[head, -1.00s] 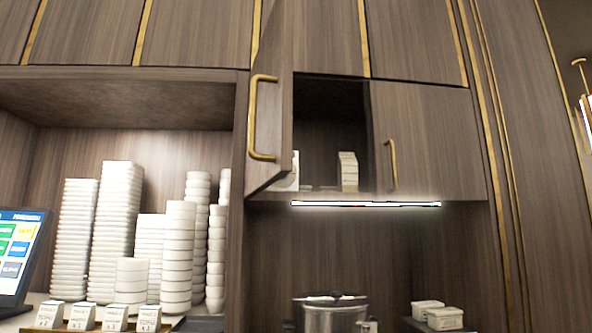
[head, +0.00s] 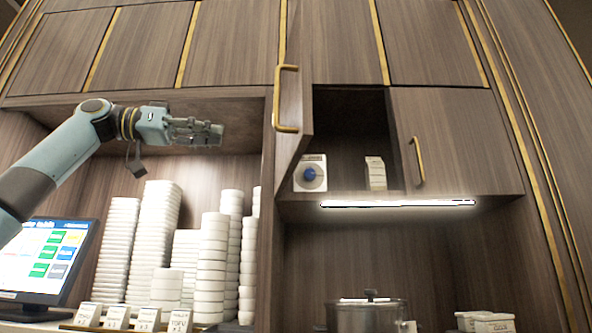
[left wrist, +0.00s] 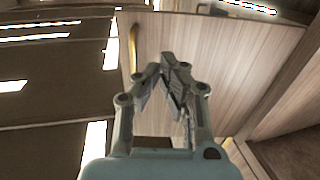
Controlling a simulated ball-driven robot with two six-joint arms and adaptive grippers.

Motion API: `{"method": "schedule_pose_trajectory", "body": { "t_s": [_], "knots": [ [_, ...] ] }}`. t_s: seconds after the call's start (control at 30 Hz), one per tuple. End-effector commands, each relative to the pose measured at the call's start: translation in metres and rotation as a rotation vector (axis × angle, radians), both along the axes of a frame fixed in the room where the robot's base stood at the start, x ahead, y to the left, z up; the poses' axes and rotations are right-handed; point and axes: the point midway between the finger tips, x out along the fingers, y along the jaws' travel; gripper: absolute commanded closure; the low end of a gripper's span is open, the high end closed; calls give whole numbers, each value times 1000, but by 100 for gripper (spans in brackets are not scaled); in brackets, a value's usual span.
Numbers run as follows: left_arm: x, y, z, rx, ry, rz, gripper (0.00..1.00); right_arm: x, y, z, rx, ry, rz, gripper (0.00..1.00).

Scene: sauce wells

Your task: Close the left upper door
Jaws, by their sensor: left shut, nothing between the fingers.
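The left upper door (head: 291,120) stands open, swung out toward me and seen nearly edge-on, with a brass handle (head: 288,98). The open compartment behind it (head: 345,130) holds a white box with a blue round mark (head: 310,173) and a small pale carton (head: 376,173). My left gripper (head: 220,134) is shut and empty, left of the door and apart from it in the head view. In the left wrist view my left gripper (left wrist: 168,75) shows in front of a wood panel (left wrist: 225,70) with a brass handle (left wrist: 132,45). My right gripper is not in view.
The right upper door (head: 455,140) is shut. A lit strip (head: 398,204) runs under the cabinet. Stacks of white bowls (head: 214,260) fill the shelf at left, beside a screen (head: 48,258). A steel pot (head: 368,314) stands below. The space before the doors looks clear.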

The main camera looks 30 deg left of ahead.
Motion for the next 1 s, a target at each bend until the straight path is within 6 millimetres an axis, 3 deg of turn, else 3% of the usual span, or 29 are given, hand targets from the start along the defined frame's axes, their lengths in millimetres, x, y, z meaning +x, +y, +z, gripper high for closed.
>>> {"method": "schedule_pose_trajectory", "body": {
  "t_s": [0.17,0.7,1.0],
  "knots": [
    [1,-7,10,-1,-25,-2,100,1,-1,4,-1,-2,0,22],
    [74,-82,12,-5,-22,-3,100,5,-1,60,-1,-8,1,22],
    [92,-100,9,-3,-23,1,100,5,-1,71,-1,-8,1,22]
  ]
}}
